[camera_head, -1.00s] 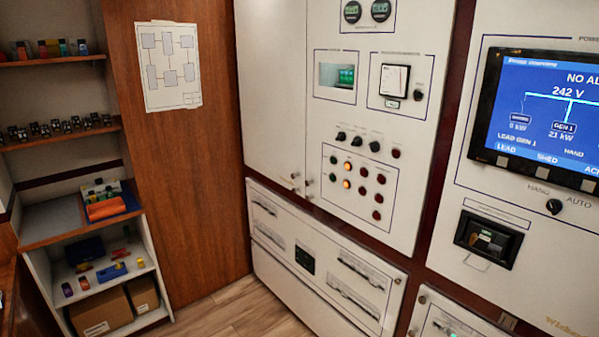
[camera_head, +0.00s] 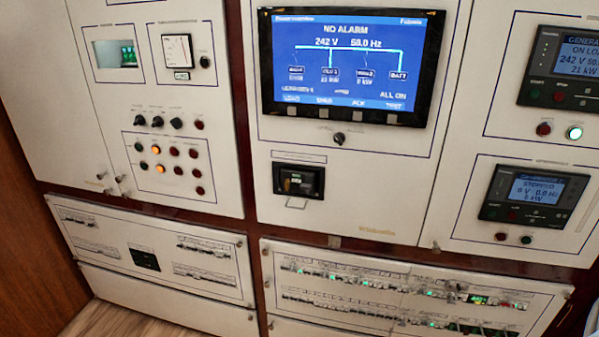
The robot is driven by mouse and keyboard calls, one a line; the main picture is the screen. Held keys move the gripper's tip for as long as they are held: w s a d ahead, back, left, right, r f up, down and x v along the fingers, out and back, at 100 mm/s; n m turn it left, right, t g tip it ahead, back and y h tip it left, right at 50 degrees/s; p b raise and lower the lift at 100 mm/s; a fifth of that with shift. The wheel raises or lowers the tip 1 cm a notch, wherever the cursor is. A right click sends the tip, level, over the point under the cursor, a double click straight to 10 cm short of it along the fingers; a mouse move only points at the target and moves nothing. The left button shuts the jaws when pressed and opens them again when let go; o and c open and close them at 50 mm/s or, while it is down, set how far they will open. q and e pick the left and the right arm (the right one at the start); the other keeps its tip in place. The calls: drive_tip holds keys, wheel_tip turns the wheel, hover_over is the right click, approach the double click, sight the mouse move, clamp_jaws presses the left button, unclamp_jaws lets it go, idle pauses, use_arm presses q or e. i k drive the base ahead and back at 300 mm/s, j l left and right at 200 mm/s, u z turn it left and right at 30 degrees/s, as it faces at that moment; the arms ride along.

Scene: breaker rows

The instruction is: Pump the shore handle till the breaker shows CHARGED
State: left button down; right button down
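A black breaker unit (camera_head: 298,181) is set in the middle panel, below the big screen. It has a small window, with a small pale plate just under it. Its lettering is too small to read, so I cannot tell whether it shows CHARGED or whether it is the shore breaker. I cannot make out a separate pump handle on it. Neither of my grippers is in view.
The big blue screen (camera_head: 350,62) reads NO ALARM, 242 V, 50.0 Hz. Generator controllers (camera_head: 535,193) are on the right panel. Knobs and lamps (camera_head: 168,157) are on the left panel. Breaker rows (camera_head: 400,296) run along the lower right. Floor shows at bottom left.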

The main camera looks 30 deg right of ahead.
sight(306, 186)
drive_tip(key=z, duration=1.35)
drive_tip(key=i+l, duration=0.25)
drive_tip(key=i, duration=0.15)
drive_tip(key=i+l, duration=0.25)
drive_tip(key=i, duration=0.15)
drive_tip(key=i+l+z, duration=0.1)
drive_tip(key=i+l, duration=0.2)
drive_tip(key=i, duration=0.15)
